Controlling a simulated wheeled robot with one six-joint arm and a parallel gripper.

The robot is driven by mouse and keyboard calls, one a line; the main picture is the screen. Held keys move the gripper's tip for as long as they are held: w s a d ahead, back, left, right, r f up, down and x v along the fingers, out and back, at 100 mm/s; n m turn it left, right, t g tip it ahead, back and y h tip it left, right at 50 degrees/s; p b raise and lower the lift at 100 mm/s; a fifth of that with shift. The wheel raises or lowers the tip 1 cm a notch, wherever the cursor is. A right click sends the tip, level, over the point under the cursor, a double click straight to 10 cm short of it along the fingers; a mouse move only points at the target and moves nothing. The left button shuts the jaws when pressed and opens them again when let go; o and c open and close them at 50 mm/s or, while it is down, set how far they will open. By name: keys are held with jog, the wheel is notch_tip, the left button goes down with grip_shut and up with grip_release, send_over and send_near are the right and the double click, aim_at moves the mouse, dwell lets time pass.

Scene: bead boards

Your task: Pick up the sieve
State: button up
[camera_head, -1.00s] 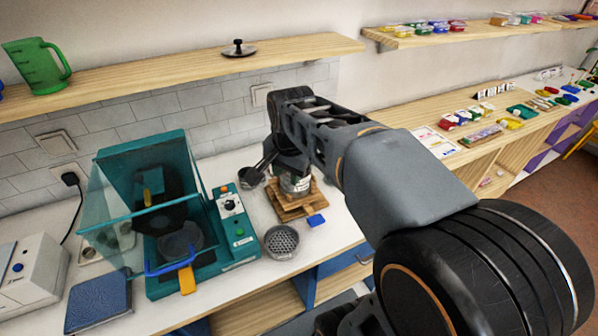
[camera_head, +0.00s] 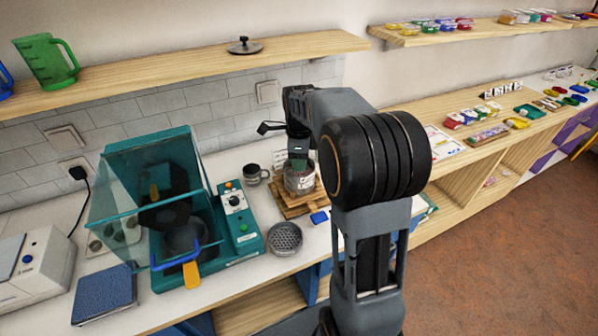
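The sieve (camera_head: 284,239), a round grey metal dish with a perforated bottom, lies on the white counter right of the teal machine. My gripper (camera_head: 299,163) points down behind and slightly right of the sieve, apart from it. It is over a metal tin (camera_head: 300,181) on stacked wooden boards. The fingertips are small and partly hidden at the tin's top, so I cannot tell whether they are open or touching it.
A teal machine (camera_head: 240,222) with a raised clear cover stands left of the sieve. A grey mug (camera_head: 254,174) is behind it and a small blue block (camera_head: 319,217) to its right. The wooden boards (camera_head: 290,209) are close by. A wooden shelf (camera_head: 190,68) hangs above.

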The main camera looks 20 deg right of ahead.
aim_at(298, 178)
jog(key=shift+a+f+p, duration=0.1)
jog(key=shift+f+p, duration=0.5)
jog(key=shift+f, duration=2.55)
grip_shut()
